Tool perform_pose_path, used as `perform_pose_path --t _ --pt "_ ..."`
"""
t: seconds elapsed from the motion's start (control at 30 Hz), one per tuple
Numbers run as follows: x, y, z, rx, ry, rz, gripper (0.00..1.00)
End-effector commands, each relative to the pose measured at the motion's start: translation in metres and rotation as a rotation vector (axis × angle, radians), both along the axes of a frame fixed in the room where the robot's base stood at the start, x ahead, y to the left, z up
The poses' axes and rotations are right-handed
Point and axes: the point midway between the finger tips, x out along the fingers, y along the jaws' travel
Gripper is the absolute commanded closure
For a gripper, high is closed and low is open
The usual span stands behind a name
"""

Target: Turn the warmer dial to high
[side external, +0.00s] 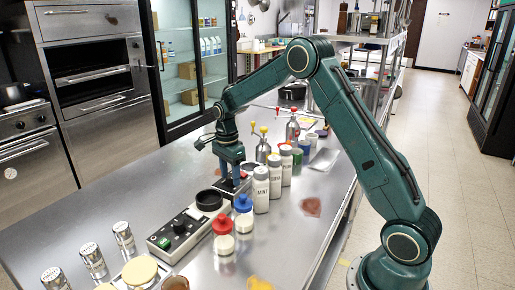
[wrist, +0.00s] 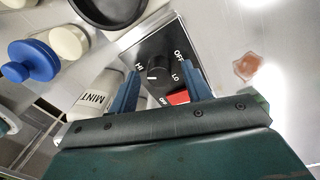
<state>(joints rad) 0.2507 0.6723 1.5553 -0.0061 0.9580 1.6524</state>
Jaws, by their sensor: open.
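In the wrist view a black dial panel (wrist: 168,42) carries HI, OFF and LO labels. Its round black dial (wrist: 159,72) has a pale mark at its left side, facing roughly toward HI; the exact setting is hard to tell. A red switch (wrist: 178,97) sits below the dial. My gripper (wrist: 160,66) is open, with one blue finger on each side of the dial and nothing visibly held. I cannot tell whether the fingers touch it. In the side view my gripper (side external: 233,182) points down over the panel, hiding the dial.
A MINT bottle (wrist: 92,92) stands close to my left finger. In the side view, white bottles (side external: 261,190) and red- and blue-capped jars (side external: 222,240) crowd near my gripper. Another control box (side external: 185,230) with a black knob lies nearer the camera.

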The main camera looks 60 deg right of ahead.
Motion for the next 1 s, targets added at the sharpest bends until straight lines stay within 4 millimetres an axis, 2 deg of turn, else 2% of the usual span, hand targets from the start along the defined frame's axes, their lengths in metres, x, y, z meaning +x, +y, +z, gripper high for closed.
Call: perform_pose_path --t 0.17,0.37,1.0 --pt "0.001 0.0 0.005 0.0 -0.001 0.0 0.51" --pt "0.001 0.0 0.022 -0.001 -0.002 0.0 0.51" --pt "0.006 -0.002 0.122 -0.001 -0.003 -0.001 0.51"
